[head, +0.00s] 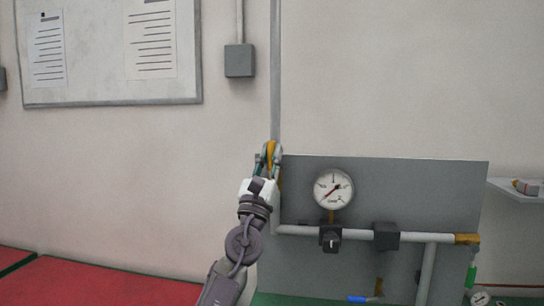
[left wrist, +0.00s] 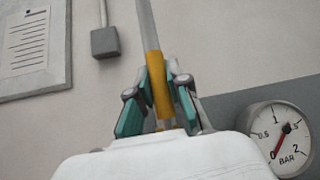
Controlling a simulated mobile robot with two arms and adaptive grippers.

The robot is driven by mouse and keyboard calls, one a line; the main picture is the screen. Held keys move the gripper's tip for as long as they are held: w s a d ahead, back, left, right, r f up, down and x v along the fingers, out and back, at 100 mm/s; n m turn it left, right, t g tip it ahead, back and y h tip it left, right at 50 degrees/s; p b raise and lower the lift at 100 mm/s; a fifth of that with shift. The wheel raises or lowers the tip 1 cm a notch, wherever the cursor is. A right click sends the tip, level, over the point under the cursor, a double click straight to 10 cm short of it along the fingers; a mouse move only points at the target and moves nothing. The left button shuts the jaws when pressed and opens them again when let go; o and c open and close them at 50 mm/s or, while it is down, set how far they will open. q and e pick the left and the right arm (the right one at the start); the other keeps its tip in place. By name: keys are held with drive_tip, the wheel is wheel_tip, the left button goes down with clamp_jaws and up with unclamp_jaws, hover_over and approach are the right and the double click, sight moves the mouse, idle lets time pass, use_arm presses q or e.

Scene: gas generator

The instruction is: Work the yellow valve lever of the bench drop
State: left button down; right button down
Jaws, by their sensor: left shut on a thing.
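The yellow valve lever (left wrist: 160,88) shows between the fingers in the left wrist view, in line with the grey vertical pipe (head: 276,70). In the head view only a small yellow part of the lever (head: 271,150) shows at the fingertips. My left gripper (head: 268,156) is shut on the lever, at the top left corner of the grey panel. Its teal-padded fingers (left wrist: 158,95) stand on both sides of the lever in the left wrist view. The valve body is largely hidden behind the gripper. My right gripper is not in view.
A round pressure gauge (head: 333,189) sits on the grey panel (head: 420,185), right of my gripper. A notice board (head: 105,60) hangs at upper left. A shelf (head: 510,188) is at far right.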

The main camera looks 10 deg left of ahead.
use_arm(q)
drive_tip(key=c, duration=1.1)
unclamp_jaws()
drive_tip(key=shift+a, duration=0.1)
drive_tip(key=shift+f, duration=0.15)
drive_tip(key=shift+s+f, duration=0.25)
drive_tip(key=v, duration=1.1)
drive_tip(key=shift+a, duration=0.1)
